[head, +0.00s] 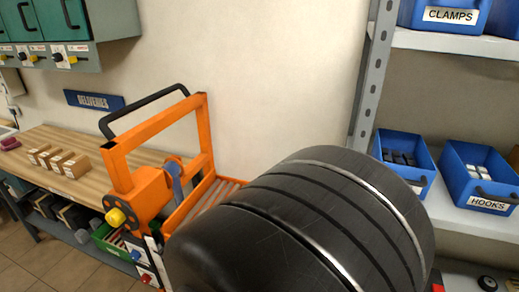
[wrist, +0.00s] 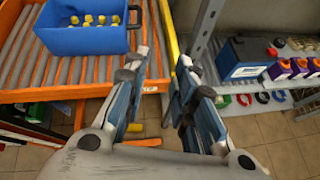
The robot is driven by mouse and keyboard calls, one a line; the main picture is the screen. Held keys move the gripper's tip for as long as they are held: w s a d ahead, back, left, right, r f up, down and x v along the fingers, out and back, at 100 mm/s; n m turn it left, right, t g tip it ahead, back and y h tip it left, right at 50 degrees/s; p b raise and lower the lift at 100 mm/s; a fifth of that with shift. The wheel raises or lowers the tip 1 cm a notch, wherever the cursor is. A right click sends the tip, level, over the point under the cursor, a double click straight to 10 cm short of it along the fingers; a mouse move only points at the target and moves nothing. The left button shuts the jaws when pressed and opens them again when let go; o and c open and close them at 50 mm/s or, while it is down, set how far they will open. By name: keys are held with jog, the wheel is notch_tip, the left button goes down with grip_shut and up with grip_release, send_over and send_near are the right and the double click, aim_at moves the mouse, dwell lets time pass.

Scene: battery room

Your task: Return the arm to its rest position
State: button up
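In the wrist view my gripper (wrist: 163,62) is open, with a clear gap between its two blue-and-grey fingers and nothing held. It is above the gap between the orange-framed roller rack and the grey shelf post. In the head view a large black rounded link of my arm fills the lower middle and hides what is behind it. The gripper does not show in the head view.
A blue bin (wrist: 85,38) with yellow-topped pieces stands on the roller rack (wrist: 28,66). The orange frame (head: 205,130), hooks bin (head: 478,178) and wooden bench (head: 88,150) surround my arm.

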jog(key=s+d+r+m+g+h, duration=0.1)
jog(key=s+d+r+m+g, duration=0.3)
jog(key=d+m, duration=0.4)
jog(key=s+d+r+m+g, duration=0.3)
jog(key=s+d+m, duration=0.2)
jog(key=d+m, duration=0.25)
jog(key=s+a+r+m+t+y, duration=0.1)
jog(key=s+a+r+m+y, duration=0.3)
jog(key=m, duration=0.9)
jog(key=s+r+y, duration=0.2)
jog(key=s+y, duration=0.1)
jog(key=shift+a, duration=0.4)
jog(key=shift+s, duration=0.1)
